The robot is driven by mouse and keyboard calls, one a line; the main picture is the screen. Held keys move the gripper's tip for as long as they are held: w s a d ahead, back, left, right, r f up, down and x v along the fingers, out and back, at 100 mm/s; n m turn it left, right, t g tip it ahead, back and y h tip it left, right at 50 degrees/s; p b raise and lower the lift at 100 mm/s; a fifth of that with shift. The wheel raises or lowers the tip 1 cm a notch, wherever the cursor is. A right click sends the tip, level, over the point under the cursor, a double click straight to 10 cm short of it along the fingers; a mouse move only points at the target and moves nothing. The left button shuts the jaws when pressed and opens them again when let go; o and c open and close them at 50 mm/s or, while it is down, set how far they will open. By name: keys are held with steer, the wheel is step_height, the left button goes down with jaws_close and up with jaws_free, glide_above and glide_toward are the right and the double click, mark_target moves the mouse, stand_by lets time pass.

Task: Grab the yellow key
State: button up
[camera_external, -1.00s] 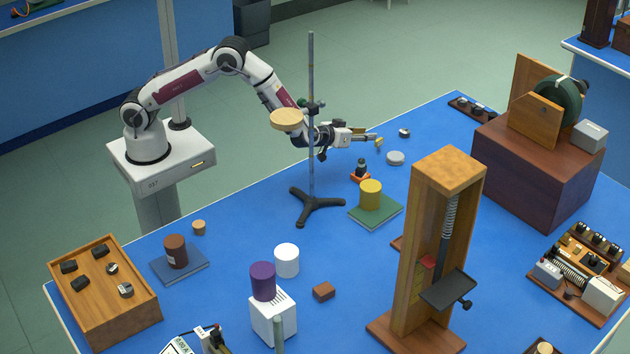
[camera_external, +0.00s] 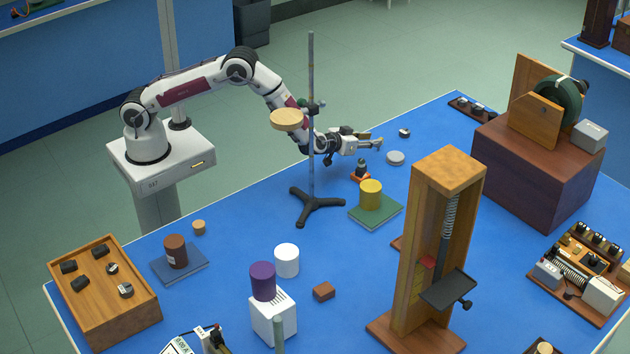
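My gripper (camera_external: 377,141) is at the end of the arm, to the right of the stand's upright rod and above the blue bench. Its two fingers point right and look spread apart, with nothing clearly visible between them. I cannot make out a yellow key as a separate thing; a small one may be hidden by the fingers. The clearest yellow thing is a cylinder (camera_external: 371,194) upright on a green book (camera_external: 386,212), below my gripper in the picture. A small dark-topped piece with an orange base (camera_external: 360,177) stands just below the gripper.
The tripod stand (camera_external: 312,196) with its round wooden disc (camera_external: 287,120) rises close beside my forearm. A grey disc (camera_external: 396,158) and a small block (camera_external: 404,132) lie right of the gripper. A tall wooden frame (camera_external: 450,170) stands at front right.

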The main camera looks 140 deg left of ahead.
steer(key=shift+a+f, duration=0.15)
steer(key=shift+a, duration=0.2)
steer(key=shift+s+a+f, duration=0.2)
steer(key=shift+a+f, duration=0.25)
steer(key=shift+a, duration=0.3)
steer(key=shift+s+a+f, duration=0.15)
steer(key=shift+a+f, duration=0.25)
steer(key=shift+a, duration=0.35)
steer(key=shift+x, duration=0.9)
jaws_close()
